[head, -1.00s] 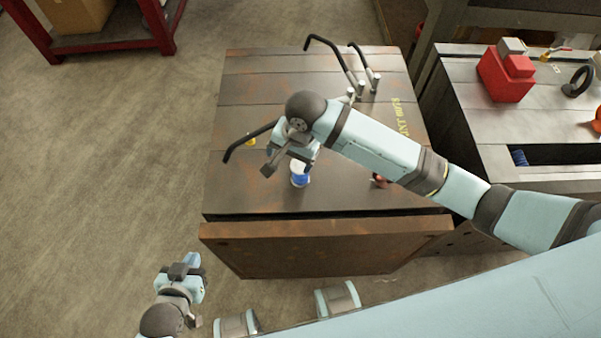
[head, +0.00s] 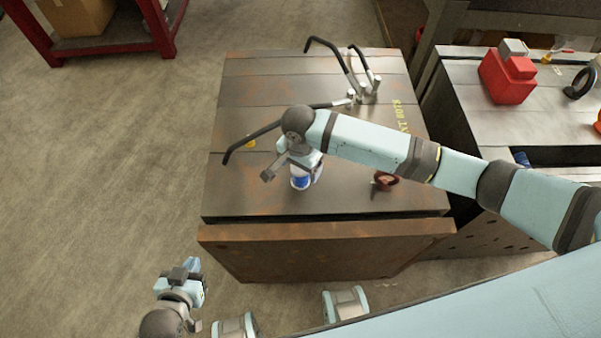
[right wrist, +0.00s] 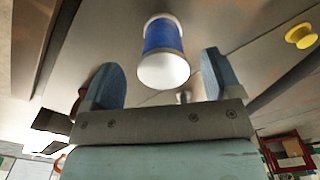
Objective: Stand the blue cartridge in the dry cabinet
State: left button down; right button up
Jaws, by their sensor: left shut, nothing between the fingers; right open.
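The blue cartridge (head: 300,184), a short cylinder with a blue band and white ends, is on the rusty mould base (head: 240,200), partly covered by my right gripper in the head view. In the right wrist view the cartridge (right wrist: 162,37) shows just beyond and between the fingertips, with a gap on both sides. My right gripper (right wrist: 160,72) is open and empty. My left gripper (head: 187,268) is shut and empty, over the floor left of the mould base. I cannot make out a dry cabinet for certain.
Black bent bars (head: 335,60) rise at the back of the mould base, and another lies across its left. A red round part (head: 385,181) sits right of the cartridge. A grey bench (head: 480,120) with a red block (head: 508,78) and a dark slot stands at right.

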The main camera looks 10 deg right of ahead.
jog(key=f, duration=0.4)
jog(key=shift+w+f, duration=0.2)
jog(key=shift+w, duration=0.05)
jog(key=shift+c, duration=0.5)
jog(key=c, duration=1.1)
jog(key=shift+o, duration=0.2)
notch_tip(320, 180, up, 20)
jog(key=p, duration=0.1)
jog(key=s+d+r+n+p, duration=0.2)
jog(key=d+r+n+p, duration=0.5)
jog(key=d, duration=0.7)
notch_tip(320, 180, up, 3)
jog(key=shift+d+f+n+p, duration=0.15)
jog(key=shift+n+p, duration=0.15)
jog(key=shift+n, duration=0.7)
